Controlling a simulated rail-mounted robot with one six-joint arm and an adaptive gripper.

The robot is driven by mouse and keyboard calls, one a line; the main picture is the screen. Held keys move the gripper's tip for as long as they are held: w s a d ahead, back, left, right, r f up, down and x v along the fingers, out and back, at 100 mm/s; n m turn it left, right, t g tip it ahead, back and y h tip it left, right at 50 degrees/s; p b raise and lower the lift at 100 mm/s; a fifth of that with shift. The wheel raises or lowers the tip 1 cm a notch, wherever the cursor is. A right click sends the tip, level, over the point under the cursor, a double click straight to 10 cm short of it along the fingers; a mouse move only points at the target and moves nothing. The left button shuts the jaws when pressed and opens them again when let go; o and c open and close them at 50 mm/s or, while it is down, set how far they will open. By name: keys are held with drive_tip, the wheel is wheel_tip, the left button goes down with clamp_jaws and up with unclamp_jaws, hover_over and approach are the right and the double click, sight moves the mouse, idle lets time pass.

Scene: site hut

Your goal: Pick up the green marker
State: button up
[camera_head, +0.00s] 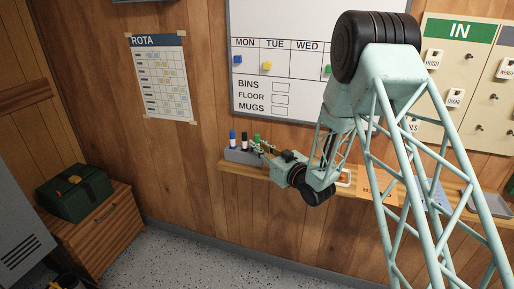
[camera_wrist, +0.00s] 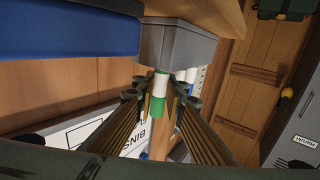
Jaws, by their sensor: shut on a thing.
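The green marker (camera_head: 257,140) stands at the right end of the grey marker holder (camera_head: 240,155) on the wall ledge. In the wrist view the green marker (camera_wrist: 160,88), with a white band between its green parts, lies between my fingertips. My gripper (camera_wrist: 160,101) is shut on it; in the head view my gripper (camera_head: 266,147) reaches in from the right. The marker's other end meets the grey holder (camera_wrist: 178,42); I cannot tell how much of it is inside.
A blue marker (camera_head: 232,137) and a black marker (camera_head: 244,141) stand left of it. Behind is a whiteboard (camera_head: 290,85). The ledge (camera_head: 325,181) runs right, with an orange sheet (camera_head: 376,186) and a tray (camera_head: 490,203). A large blue thing (camera_wrist: 70,33) is close in the wrist view.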

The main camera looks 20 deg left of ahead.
drive_tip(key=shift+r, duration=0.1)
drive_tip(key=shift+r+p, duration=0.95)
drive_tip(key=shift+r, duration=3.95)
drive_tip(key=shift+r, duration=0.1)
drive_tip(key=s+a+r+n+g+h+p, duration=0.1)
drive_tip(key=s+a+r+n+g+p, duration=0.25)
drive_tip(key=r+n+g+p, duration=0.5)
drive_tip(key=d+r+n+h+p, duration=0.2)
drive_tip(key=d+r+n+p, duration=0.2)
drive_tip(key=n, duration=0.6)
drive_tip(key=shift+d+r+n+t, duration=0.2)
drive_tip(key=shift+d+n+t, duration=0.15)
drive_tip(key=shift+t, duration=0.1)
drive_tip(key=shift+w, duration=0.25)
drive_tip(key=shift+w+p, duration=1.05)
drive_tip(key=shift+w, duration=1.45)
